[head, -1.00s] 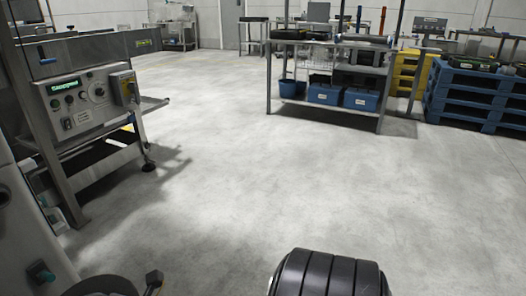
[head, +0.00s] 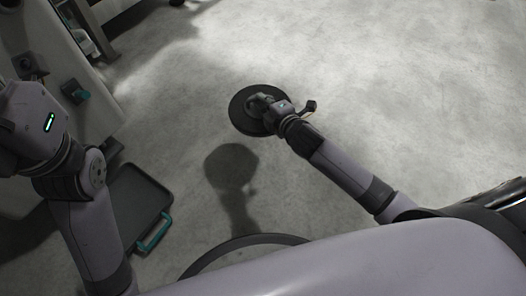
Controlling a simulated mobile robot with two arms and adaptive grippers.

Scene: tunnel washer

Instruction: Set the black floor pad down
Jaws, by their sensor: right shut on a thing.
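The black floor pad (head: 239,112) is a round, flat, dark disc in the upper middle of the head view. My right gripper (head: 267,107) is shut on it at the pad's middle and right side, and partly covers it. The pad is held above the grey floor; a round shadow lies apart from it, lower in the picture. The fingertips are hard to make out against the dark pad. My left arm shows at the left, but its gripper is not in view.
A dark tray-like object with a teal handle (head: 153,232) lies at the lower left, beside my left arm. The concrete floor (head: 400,90) is clear in the middle and right.

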